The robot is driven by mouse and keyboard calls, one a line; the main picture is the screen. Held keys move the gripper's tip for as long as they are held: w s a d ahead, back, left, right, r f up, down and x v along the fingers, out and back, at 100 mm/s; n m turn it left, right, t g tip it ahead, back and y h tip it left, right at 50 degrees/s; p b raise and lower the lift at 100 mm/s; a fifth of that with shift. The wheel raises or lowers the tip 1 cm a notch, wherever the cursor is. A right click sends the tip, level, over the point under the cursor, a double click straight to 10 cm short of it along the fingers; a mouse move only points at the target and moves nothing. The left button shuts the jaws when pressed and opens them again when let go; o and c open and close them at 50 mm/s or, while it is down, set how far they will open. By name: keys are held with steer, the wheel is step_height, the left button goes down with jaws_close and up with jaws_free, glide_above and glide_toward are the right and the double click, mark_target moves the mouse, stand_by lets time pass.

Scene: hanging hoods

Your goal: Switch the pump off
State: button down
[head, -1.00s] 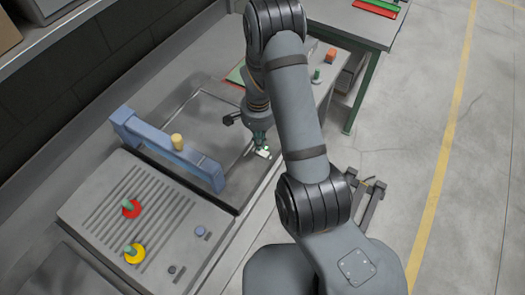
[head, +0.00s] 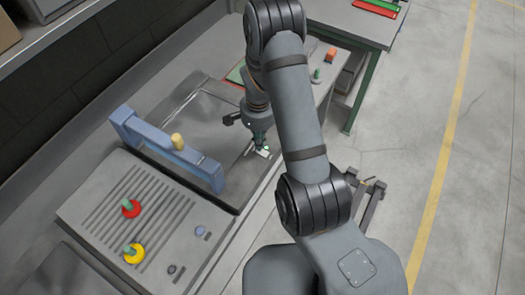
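A grey slatted unit (head: 102,232) stands on the bench at the left. It carries a red round knob (head: 131,208), a yellow round knob (head: 133,253), a small blue button (head: 200,231) and a small dark button (head: 171,269). Which of these is the pump's switch cannot be told. A blue arched bar (head: 148,134) with a yellow knob (head: 178,141) spans the unit's back edge. My gripper (head: 263,151) is beyond the unit, over the right edge of the dark panel, beside a small white piece. It is apart from all the knobs; its fingers are too small to read.
A second bench (head: 352,22) with red and green items stands at the back. A wall and shelf bound the left. The floor at the right is clear, with a yellow line (head: 440,170).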

steer(key=shift+f+b, duration=0.85)
steer(key=shift+f, duration=0.1)
steer(key=shift+r, duration=0.1)
steer(key=shift+r+p, duration=2.2)
steer(key=shift+r, duration=1.3)
steer(key=shift+f, duration=0.15)
step_height(320, 180, down, 7)
steer(key=b, duration=0.4)
steer(key=shift+b, duration=0.35)
steer(key=shift+r, duration=0.2)
